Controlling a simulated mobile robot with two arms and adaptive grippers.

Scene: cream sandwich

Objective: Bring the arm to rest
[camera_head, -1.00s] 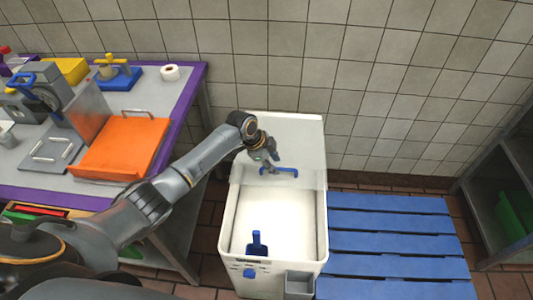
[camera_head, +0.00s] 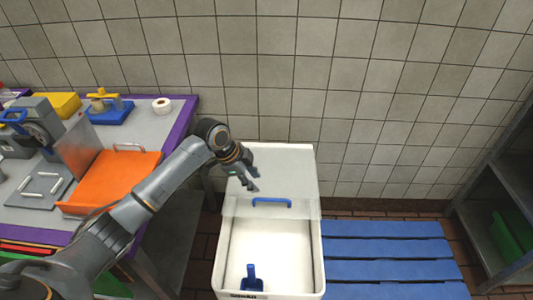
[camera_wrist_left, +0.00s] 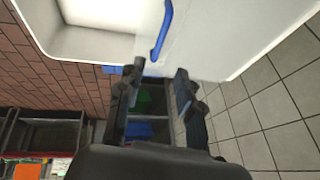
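My left arm comes in from the left, and my left gripper (camera_head: 253,178) hangs over the back part of a white bin, above and left of the blue lid handle (camera_head: 271,202). In the left wrist view the two fingers of the gripper (camera_wrist_left: 159,76) stand apart with nothing between them, so it is open. The blue handle also shows in that view (camera_wrist_left: 162,32), just beyond the fingertips and apart from them. The white bin (camera_head: 316,250) has a clear front section, and a blue scoop (camera_head: 251,280) lies inside. My right gripper is not in view.
A table with a purple edge (camera_head: 180,120) stands at left, holding an orange board (camera_head: 110,180), a slicer and a blue-and-yellow tool (camera_head: 108,108). A blue slatted pallet (camera_head: 385,248) lies right of the bin. A dark shelf (camera_head: 490,215) stands at far right. Tiled wall behind.

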